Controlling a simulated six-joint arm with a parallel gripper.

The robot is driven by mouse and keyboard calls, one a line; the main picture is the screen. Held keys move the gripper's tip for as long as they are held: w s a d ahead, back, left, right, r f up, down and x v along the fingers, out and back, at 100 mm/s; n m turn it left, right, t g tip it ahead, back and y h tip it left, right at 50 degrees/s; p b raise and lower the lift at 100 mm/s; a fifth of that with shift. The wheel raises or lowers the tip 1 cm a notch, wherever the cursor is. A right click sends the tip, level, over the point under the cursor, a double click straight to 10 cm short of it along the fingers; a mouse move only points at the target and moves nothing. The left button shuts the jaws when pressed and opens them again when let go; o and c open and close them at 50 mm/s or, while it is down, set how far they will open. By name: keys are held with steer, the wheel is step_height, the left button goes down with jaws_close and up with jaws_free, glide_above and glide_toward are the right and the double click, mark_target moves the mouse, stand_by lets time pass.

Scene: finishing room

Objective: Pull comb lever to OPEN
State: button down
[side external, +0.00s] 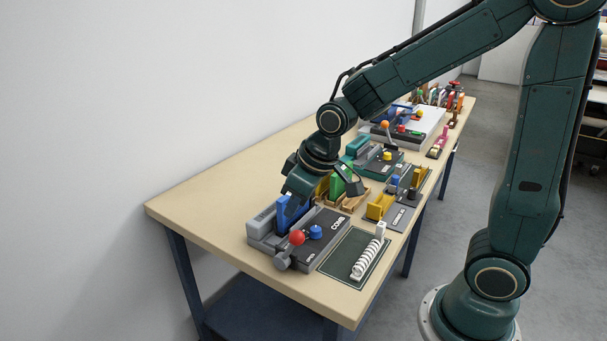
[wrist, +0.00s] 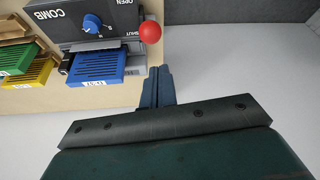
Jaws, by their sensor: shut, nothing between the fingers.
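The dark grey comb machine (side external: 322,240) stands at the near end of the bench in the side view; its COMB face (wrist: 75,22) is at the top left of the wrist view. Its lever has a red ball knob (side external: 297,237), also at the top of the wrist view (wrist: 150,32), beside the SHUT label (wrist: 133,33). The OPEN label is higher, partly cut off by the frame. My gripper (wrist: 158,72) is shut and empty, with its fingertips a little below the red knob and apart from it in the picture. The lever's shaft is mostly hidden in the wrist view.
A blue dial (wrist: 92,24) sits on the machine's face. A blue slotted tray (wrist: 96,68) lies close left of my fingers, with green (wrist: 20,57) and yellow trays beyond. A mat with a white coil (side external: 367,260) lies beside the machine. Other devices stand farther along the bench.

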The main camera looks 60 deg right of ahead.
steer(key=shift+s+d+r, duration=0.1)
steer(key=shift+s+r, duration=0.4)
steer(key=shift+s, duration=0.25)
steer(key=shift+s+r, duration=0.45)
steer(key=shift+s, duration=0.25)
steer(key=shift+s+d+r, duration=0.1)
steer(key=shift+s+r, duration=0.4)
steer(key=shift+s, duration=0.25)
steer(key=shift+s+r, duration=0.1)
steer(key=s+d+r+m+t, duration=0.1)
steer(key=s+r, duration=0.5)
steer(key=s, duration=0.7)
steer(key=shift+d+r+m+h, duration=0.15)
steer(key=shift+d+m+h, duration=0.25)
steer(key=shift+d+m, duration=0.2)
